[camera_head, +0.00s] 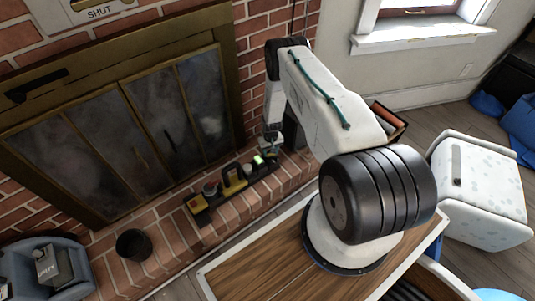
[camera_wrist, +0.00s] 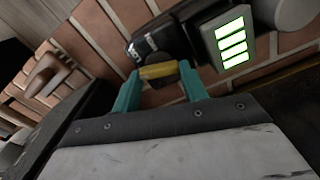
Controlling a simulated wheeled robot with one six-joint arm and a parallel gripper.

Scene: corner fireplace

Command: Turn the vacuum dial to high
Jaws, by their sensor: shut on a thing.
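A long black and yellow device that looks like the vacuum (camera_head: 235,184) lies on the brick hearth in front of the fireplace. Its lit green display (camera_head: 258,160) is near its right end. In the wrist view the green display (camera_wrist: 232,43) shows several lit bars. My gripper (camera_wrist: 159,73) has its teal fingers on either side of a short yellow bar (camera_wrist: 157,71), which appears to be the dial. They are shut on it, just left of the display.
The glass fireplace doors (camera_head: 130,120) stand behind the brick hearth (camera_head: 175,238). A small dark pot (camera_head: 134,245) and a grey-blue container (camera_head: 18,272) are on the left. A wooden tabletop (camera_head: 262,262) is in front, and a white patterned stool (camera_head: 485,200) is on the right.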

